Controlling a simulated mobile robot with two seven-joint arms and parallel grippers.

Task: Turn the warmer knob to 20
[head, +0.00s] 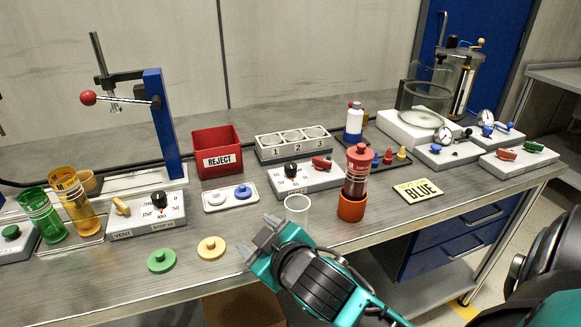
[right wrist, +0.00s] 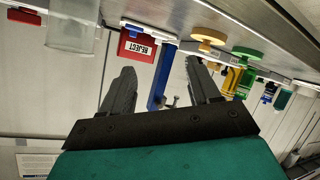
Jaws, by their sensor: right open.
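Two dial panels could hold the warmer knob, and their small labels are too blurred to tell which. One black knob (head: 291,170) is on the middle panel (head: 305,181), beside a red lever (head: 322,163). Another black knob (head: 159,200) is on the left panel (head: 148,221), beside a yellow lever (head: 121,206) and the word VENT. Neither dial reading is legible. My right gripper (head: 258,236) is open and empty near the table's front edge, in front of and apart from both panels. Its spread fingers also show in the right wrist view (right wrist: 160,75). My left gripper is out of view.
A clear cup (head: 297,208) stands close to my right gripper, with an orange cup holding a red bottle (head: 357,172) to its right. Green (head: 161,260) and yellow (head: 211,248) discs lie left of it. A red REJECT bin (head: 216,152) stands behind a white tray (head: 231,197).

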